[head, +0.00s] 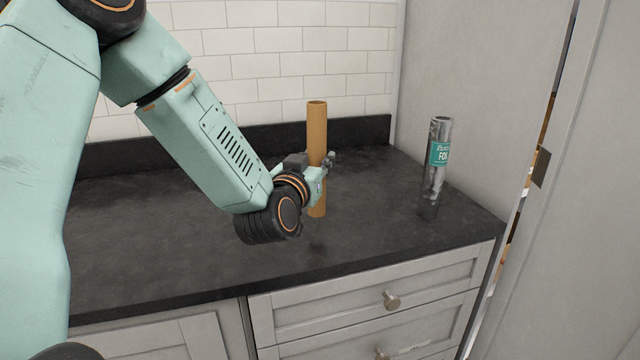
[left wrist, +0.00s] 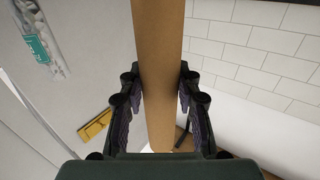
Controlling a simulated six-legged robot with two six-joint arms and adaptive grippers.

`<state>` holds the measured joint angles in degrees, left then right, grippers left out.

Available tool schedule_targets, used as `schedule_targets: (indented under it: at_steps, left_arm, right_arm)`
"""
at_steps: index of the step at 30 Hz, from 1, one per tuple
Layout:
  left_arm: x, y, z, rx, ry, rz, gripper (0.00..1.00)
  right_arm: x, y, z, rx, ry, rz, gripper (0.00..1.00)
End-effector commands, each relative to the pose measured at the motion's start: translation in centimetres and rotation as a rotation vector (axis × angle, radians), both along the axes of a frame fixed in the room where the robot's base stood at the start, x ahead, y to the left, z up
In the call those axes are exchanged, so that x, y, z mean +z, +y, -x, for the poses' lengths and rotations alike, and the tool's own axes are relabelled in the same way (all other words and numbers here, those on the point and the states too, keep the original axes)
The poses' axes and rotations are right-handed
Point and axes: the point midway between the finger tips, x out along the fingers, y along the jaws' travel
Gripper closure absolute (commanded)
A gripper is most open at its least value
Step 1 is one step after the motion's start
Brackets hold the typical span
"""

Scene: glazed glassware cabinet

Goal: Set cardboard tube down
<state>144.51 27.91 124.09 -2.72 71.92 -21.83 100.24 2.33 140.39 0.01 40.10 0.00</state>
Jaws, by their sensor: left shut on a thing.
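The cardboard tube (head: 317,130) is a plain brown cylinder, held upright over the dark countertop (head: 180,235). My left gripper (head: 322,175) is shut on it around its lower half. In the left wrist view the tube (left wrist: 158,70) runs between the two fingers (left wrist: 158,105), which touch it on both sides. My right gripper is not in view.
A silver foil roll (head: 437,170) with a teal label stands upright on the counter to the right. A dark backsplash (head: 220,137) and white tiled wall (head: 275,65) are behind. Drawers (head: 370,300) are below the front edge. The counter around the tube is clear.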

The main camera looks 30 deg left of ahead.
Motion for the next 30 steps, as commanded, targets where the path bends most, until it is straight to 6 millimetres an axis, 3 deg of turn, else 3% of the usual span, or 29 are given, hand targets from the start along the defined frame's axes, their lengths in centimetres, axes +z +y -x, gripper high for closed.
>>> schedule_targets:
  at_steps: [11,18,19,26,30]
  left_arm:
    - [-4.0,0.0,0.0,-0.001,0.0,0.0,0.89]
    - [-4.0,0.0,0.0,-0.001,-0.003,0.0,0.89]
    - [-4.0,0.0,0.0,-0.001,-0.003,0.0,0.65]
    - [-4.0,0.0,0.0,-0.001,-0.002,0.0,0.45]
    - [-4.0,0.0,0.0,-0.001,-0.002,0.0,0.44]
  right_arm:
    - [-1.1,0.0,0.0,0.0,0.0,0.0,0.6]
    - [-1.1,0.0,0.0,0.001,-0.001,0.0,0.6]
    - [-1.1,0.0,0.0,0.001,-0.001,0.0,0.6]
    - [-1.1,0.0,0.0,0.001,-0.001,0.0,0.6]
    - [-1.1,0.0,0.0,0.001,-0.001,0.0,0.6]
